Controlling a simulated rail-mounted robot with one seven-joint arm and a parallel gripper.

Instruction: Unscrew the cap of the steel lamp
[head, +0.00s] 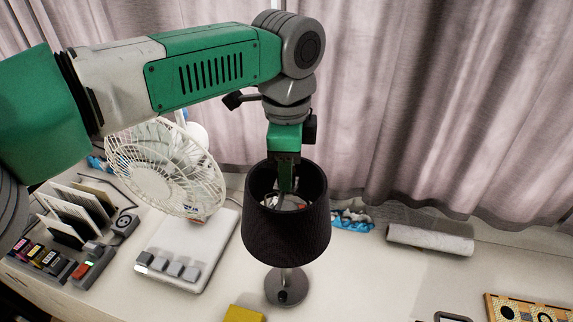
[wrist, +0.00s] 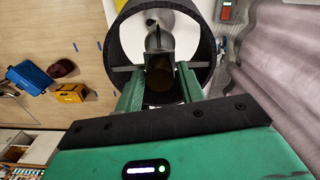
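The steel lamp has a black shade (head: 287,228) and a grey round base (head: 286,290), and it stands upright on the table. My gripper (head: 287,186) points down into the open top of the shade in the head view. In the wrist view the shade's rim (wrist: 207,45) surrounds the green fingers of my gripper (wrist: 161,78). The fingers are apart, one on each side of a dark brownish round cap (wrist: 160,80) at the lamp's middle. I cannot tell whether they touch it. In the head view the shade and fingers mostly hide the cap.
A white fan (head: 165,165) on a pale base (head: 185,250) stands close left of the lamp. A yellow object (head: 244,314) lies in front. A paper roll (head: 430,238) lies at the back right, before the curtain (head: 450,100). The table right of the lamp is mostly clear.

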